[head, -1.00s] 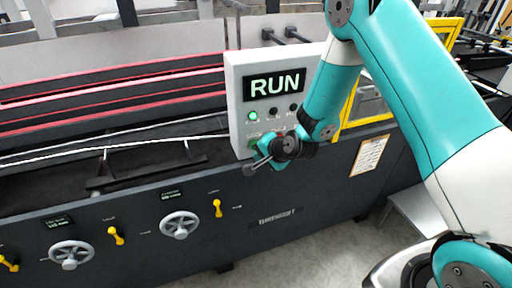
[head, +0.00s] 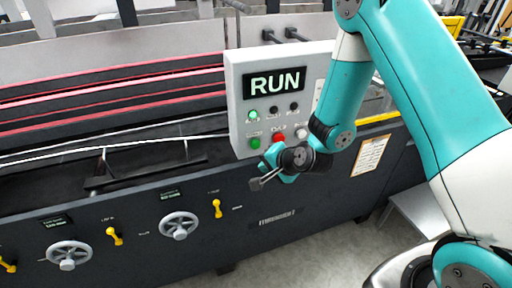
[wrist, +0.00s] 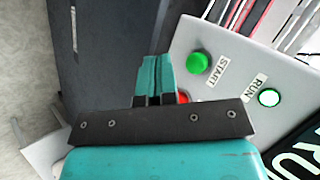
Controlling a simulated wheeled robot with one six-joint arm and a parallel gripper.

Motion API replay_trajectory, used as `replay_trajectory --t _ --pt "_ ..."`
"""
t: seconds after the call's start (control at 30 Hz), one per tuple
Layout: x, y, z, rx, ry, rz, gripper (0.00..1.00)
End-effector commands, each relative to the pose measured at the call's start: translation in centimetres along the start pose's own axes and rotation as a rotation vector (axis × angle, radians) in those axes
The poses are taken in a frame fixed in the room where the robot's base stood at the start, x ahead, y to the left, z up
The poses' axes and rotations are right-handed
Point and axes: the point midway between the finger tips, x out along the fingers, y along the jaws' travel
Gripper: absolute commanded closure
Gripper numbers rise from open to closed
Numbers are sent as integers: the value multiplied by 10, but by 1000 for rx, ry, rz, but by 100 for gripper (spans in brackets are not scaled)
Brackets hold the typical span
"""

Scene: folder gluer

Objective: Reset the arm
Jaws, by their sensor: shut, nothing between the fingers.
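My gripper (head: 262,177) is shut and empty. It hangs in front of the machine, just below the lower edge of the white control box (head: 236,112). The box's display (head: 274,84) reads RUN, and a green lamp (head: 253,115) under it is lit. A green button (head: 255,143) and a red button (head: 279,139) sit on the box's lower part. In the wrist view, the closed fingers (wrist: 154,80) show beside the green START button (wrist: 197,62). The red button (wrist: 183,98) is mostly hidden behind the gripper there, and the RUN lamp (wrist: 268,97) glows green.
The dark machine front carries handwheels (head: 180,226) and yellow levers (head: 217,208) to the left below my gripper. A yellow frame (head: 375,120) and a posted sheet (head: 369,156) are at the right. Grey floor (head: 300,250) is open in front of the machine.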

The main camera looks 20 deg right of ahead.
Motion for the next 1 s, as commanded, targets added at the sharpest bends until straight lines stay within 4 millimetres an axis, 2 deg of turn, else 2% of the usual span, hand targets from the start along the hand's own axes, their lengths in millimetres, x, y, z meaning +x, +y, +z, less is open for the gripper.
replay_trajectory --t 0.73,0.87,0.97,1.0 --pt "-3 -5 2 -17 -12 1 100" --pt "-22 -30 15 -125 -86 12 100" --pt "-53 -56 37 -286 -192 30 100" --pt "-70 -65 47 -362 -241 39 100"
